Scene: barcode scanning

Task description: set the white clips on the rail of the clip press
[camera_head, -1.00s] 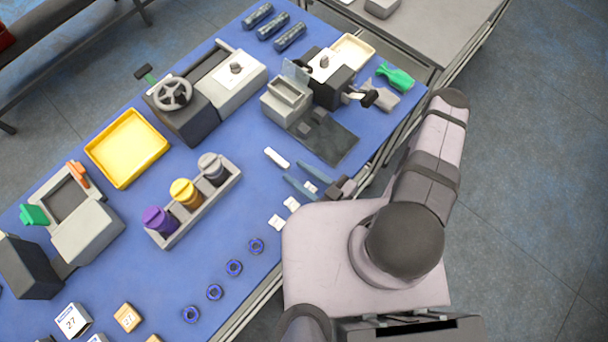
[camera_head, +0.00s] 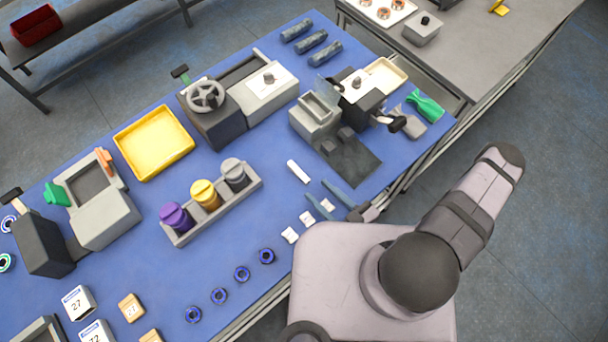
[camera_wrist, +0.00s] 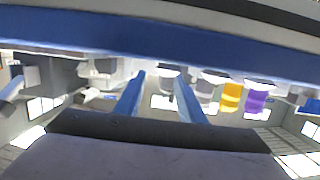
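Small white clips lie in a row near the front edge of the blue table: one clip (camera_head: 290,235), a second clip (camera_head: 307,218) and a third clip (camera_head: 327,205). My gripper (camera_head: 317,190) is open, its two blue fingers low over the table on either side of the third clip. I cannot tell whether they touch it. The fingers also show apart in the wrist view (camera_wrist: 160,80). A dark machine with a black-knobbed lever (camera_head: 360,92), behind the fingers, may be the clip press. Its rail cannot be made out.
A short white bar (camera_head: 298,171) lies left of the fingers. A dark plate (camera_head: 352,165) lies beyond them. A holder with purple, yellow and grey pots (camera_head: 250,186), a yellow tray (camera_head: 152,143) and several blue rings (camera_head: 242,274) are to the left. The beige tray (camera_head: 386,75) is behind.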

